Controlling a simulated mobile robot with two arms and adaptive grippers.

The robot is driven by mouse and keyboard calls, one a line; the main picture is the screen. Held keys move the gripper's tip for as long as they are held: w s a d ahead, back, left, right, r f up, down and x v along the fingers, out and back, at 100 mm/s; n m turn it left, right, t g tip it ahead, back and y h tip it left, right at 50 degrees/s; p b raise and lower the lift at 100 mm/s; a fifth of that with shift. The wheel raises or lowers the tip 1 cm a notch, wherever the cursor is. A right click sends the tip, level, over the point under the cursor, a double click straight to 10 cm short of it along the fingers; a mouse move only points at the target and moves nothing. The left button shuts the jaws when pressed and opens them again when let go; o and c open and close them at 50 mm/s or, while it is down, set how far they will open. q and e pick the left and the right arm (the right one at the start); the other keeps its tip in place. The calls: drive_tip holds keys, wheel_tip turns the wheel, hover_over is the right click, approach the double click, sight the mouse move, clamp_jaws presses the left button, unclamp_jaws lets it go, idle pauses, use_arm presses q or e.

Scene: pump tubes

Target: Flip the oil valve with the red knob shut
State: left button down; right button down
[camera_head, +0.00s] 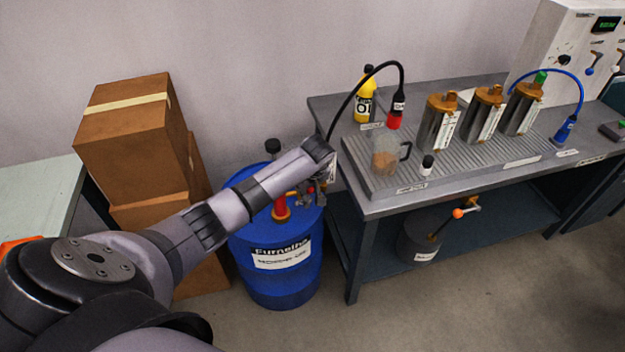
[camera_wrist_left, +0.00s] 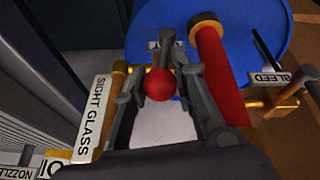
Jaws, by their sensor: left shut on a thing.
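The red round knob (camera_wrist_left: 160,84) of the valve shows in the left wrist view, at the end of a short grey lever. The fingers of my left gripper (camera_wrist_left: 160,92) are on both sides of the knob and shut on it. In the head view my left gripper (camera_head: 318,188) is above the right side of the blue drum (camera_head: 275,284), at the drum's top fittings. My arm and gripper hide much of the valve there. A red pipe (camera_wrist_left: 219,75) with a brass collar stands beside the knob in the wrist view. My right gripper is not in view.
Tags reading SIGHT GLASS (camera_wrist_left: 95,118) and BLEED (camera_wrist_left: 269,78) flank the fingers. A metal bench (camera_head: 372,207) with bottles, canisters and a jug stands close on the right. Stacked cardboard boxes (camera_head: 130,140) are behind my arm on the left. Bare floor lies in front.

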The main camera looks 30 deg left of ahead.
use_arm(q)
drive_tip(key=shift+s+a+r+t+h+p, duration=0.1)
drive_tip(key=shift+s+a+t+h+p, duration=0.05)
drive_tip(key=shift+s+t+h+p, duration=0.35)
drive_tip(key=shift+w, duration=0.1)
drive_tip(key=shift+a, duration=0.1)
drive_tip(key=c, duration=1.3)
unclamp_jaws()
drive_tip(key=v, duration=1.2)
